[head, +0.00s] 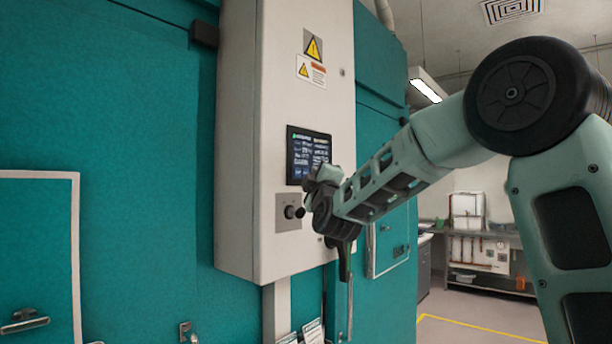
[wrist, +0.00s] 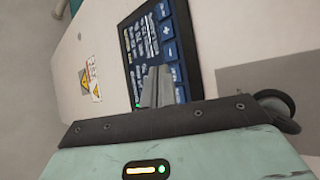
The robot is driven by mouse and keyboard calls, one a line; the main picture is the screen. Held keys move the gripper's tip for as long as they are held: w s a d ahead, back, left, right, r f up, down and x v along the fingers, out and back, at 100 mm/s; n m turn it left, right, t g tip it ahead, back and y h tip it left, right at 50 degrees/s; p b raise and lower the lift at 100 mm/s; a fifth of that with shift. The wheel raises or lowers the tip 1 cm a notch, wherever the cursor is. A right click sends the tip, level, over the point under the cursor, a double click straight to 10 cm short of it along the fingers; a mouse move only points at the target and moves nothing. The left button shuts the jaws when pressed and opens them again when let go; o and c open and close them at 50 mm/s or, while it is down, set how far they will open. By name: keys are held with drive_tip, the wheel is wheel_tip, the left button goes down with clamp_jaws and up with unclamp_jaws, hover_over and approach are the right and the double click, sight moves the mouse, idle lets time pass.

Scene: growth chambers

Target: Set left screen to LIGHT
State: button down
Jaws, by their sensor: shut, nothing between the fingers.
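The screen (head: 308,152) is a dark panel with a green mark and lines of pale text, set in the front of a white cabinet (head: 270,120). Its text is too small to read. In the wrist view the screen (wrist: 150,45) appears tilted, with blue buttons along one side, one with a plus sign. My gripper (wrist: 157,72) is shut and empty, its fingertips in front of the screen's lower part, covering some of it. I cannot tell if they touch it. In the head view my wrist hides the screen's lower right corner.
A dark round knob (head: 290,211) on a grey plate sits below the screen; it also shows close beside my gripper in the wrist view (wrist: 275,106). Warning labels (head: 312,60) are above the screen. Teal chamber walls (head: 110,110) flank the cabinet. A bench with equipment stands at back right.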

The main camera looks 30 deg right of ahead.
drive_tip(key=shift+s, duration=0.1)
drive_tip(key=s+b, duration=0.1)
drive_tip(key=s+d+b, duration=0.1)
drive_tip(key=s, duration=0.2)
drive_tip(key=shift+s+d+b, duration=0.3)
drive_tip(key=shift+d+b, duration=0.05)
drive_tip(key=shift+b, duration=0.05)
idle(2.2)
drive_tip(key=s+m+p, duration=0.1)
drive_tip(key=m, duration=0.4)
drive_tip(key=s+d+m+p, duration=0.1)
drive_tip(key=m, duration=0.5)
drive_tip(key=s+m, duration=0.1)
drive_tip(key=m, duration=0.4)
drive_tip(key=shift+s+d+f+m+t+y+p, duration=0.2)
drive_tip(key=shift+d+m+t+y+p, duration=0.1)
drive_tip(key=shift+t+p, duration=0.1)
